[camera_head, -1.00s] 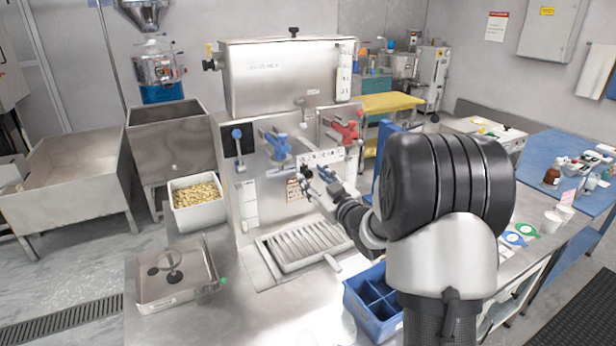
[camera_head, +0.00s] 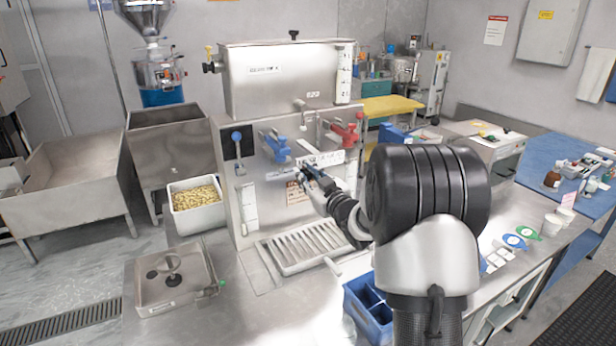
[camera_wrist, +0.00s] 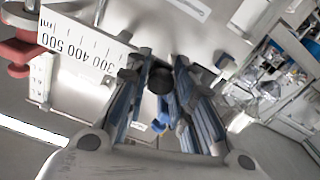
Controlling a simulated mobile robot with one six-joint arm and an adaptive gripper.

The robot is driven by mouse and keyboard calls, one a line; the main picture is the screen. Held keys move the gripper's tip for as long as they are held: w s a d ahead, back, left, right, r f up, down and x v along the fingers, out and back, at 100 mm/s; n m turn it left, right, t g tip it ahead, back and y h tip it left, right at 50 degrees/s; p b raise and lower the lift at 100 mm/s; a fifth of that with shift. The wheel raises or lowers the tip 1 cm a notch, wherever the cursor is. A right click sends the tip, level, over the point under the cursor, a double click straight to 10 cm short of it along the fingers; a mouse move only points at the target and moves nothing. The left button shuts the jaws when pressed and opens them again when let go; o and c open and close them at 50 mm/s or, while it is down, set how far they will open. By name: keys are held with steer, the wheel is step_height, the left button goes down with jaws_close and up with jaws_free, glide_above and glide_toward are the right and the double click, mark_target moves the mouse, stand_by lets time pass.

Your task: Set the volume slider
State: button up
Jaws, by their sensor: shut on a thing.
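The volume slider's white scale plate (camera_head: 325,158) is on the front of the steel machine, between the blue-handled tap (camera_head: 276,148) and the red-handled tap (camera_head: 346,131). In the wrist view the scale (camera_wrist: 84,44) is marked in ml, with 300, 400 and 500 readable. The dark round slider knob (camera_wrist: 160,79) shows between the blue-padded fingers of my gripper (camera_wrist: 164,70). My gripper is shut on the knob, at the left part of the scale in the head view (camera_head: 306,172). The fingers hide part of the scale, so the exact setting cannot be read.
A slotted drip tray (camera_head: 303,246) lies below the taps. A blue divided bin (camera_head: 360,303) stands at the front, close under my arm. A steel box (camera_head: 172,282) is at front left, and a white tub of beans (camera_head: 196,205) stands left of the machine.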

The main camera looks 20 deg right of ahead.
jaws_close()
steer(key=d, duration=0.3)
stand_by(0.4)
steer(key=o, duration=0.6)
jaws_free()
